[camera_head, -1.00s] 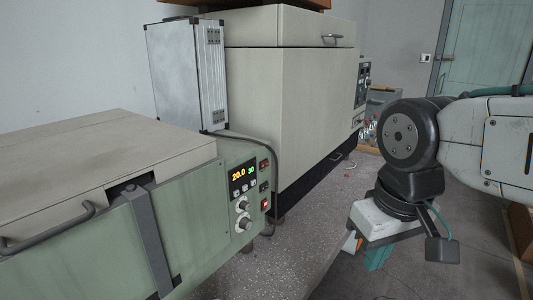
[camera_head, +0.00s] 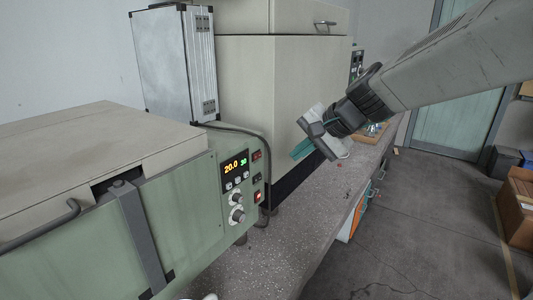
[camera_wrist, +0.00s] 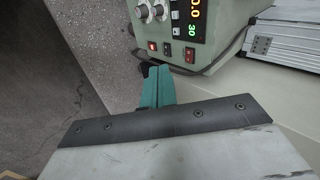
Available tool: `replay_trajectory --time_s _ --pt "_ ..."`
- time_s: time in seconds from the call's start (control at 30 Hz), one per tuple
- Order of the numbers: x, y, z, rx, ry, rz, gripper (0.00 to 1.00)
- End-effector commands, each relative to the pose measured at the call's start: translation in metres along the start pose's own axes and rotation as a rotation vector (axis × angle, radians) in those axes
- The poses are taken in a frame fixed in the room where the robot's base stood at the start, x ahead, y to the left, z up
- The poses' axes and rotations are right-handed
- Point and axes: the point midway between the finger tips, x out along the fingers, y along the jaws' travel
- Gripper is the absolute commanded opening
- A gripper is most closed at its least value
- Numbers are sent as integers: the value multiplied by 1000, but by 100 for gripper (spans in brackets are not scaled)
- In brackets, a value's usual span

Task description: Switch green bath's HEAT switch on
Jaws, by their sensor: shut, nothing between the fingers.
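The green bath (camera_head: 185,225) stands at the left of the bench, its control panel facing right. The panel has a lit display (camera_head: 235,166) reading 20.0 and 30, small buttons and two knobs (camera_head: 237,206). A column of small switches (camera_head: 257,177) runs along the panel's right edge; the lowest glows red. In the wrist view the glowing switch (camera_wrist: 152,46) and two darker ones (camera_wrist: 178,51) form a row. Their labels are too small to read, so I cannot tell which is HEAT. My gripper (camera_head: 298,153), with teal fingers (camera_wrist: 156,78), is shut and empty, pointing at the panel, apart from it.
A large cream cabinet (camera_head: 270,100) and a silver case (camera_head: 170,60) stand behind the bath. A dark cable (camera_head: 266,150) loops beside the panel. The speckled bench top (camera_head: 270,255) is clear in front. Boxes (camera_head: 517,200) stand on the floor at right.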

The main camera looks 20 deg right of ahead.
Motion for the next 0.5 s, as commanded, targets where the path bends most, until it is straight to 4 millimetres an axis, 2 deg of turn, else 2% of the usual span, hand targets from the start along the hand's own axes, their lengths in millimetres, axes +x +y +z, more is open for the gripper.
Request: replay_trajectory --time_s 0.03,0.17,0.5 --pt "5 -3 -19 66 28 -26 0" --pt "10 -8 -44 160 70 -70 0" --pt "11 -10 -48 175 77 -78 0"
